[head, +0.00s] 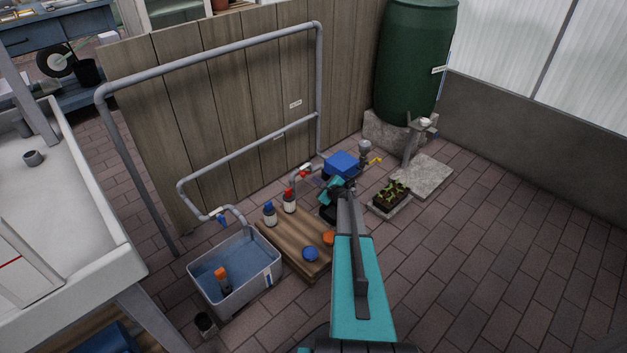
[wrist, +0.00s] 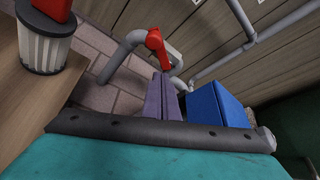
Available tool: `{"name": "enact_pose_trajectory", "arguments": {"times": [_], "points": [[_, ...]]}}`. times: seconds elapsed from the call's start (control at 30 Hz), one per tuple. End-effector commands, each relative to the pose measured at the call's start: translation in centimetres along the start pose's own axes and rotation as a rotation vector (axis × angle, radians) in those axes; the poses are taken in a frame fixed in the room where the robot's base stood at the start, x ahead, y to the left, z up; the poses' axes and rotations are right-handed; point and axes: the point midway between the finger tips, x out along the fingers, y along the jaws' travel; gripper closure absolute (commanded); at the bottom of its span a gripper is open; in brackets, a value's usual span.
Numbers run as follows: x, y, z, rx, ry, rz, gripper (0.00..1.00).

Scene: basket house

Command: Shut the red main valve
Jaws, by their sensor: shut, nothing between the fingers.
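The red valve handle (wrist: 156,45) sits on a grey pipe in the wrist view, just beyond my gripper. In the head view the red valve (head: 305,170) is small, on the low pipe by the wooden fence. My gripper (wrist: 163,77) has its two purple fingers together with nothing between them. The fingertips point toward the pipe just below the red handle in the picture. I cannot tell whether they touch it. In the head view my arm reaches toward the valve, and the fingers there are too small to read clearly.
A blue box (wrist: 215,103) stands close right of the fingers. A red-topped container (wrist: 46,45) is at left. In the head view, bottles and a blue lid (head: 310,254) are on a wooden platform (head: 280,243), beside a water-filled tub (head: 262,284).

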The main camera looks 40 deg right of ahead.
Motion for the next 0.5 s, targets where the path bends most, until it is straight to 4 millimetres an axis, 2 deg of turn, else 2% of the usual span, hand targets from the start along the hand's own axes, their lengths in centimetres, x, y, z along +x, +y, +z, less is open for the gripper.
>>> {"name": "enact_pose_trajectory", "arguments": {"times": [0.5], "points": [[-6.5,-0.4,-0.1,0.001,0.002,-0.001,1.00]]}}
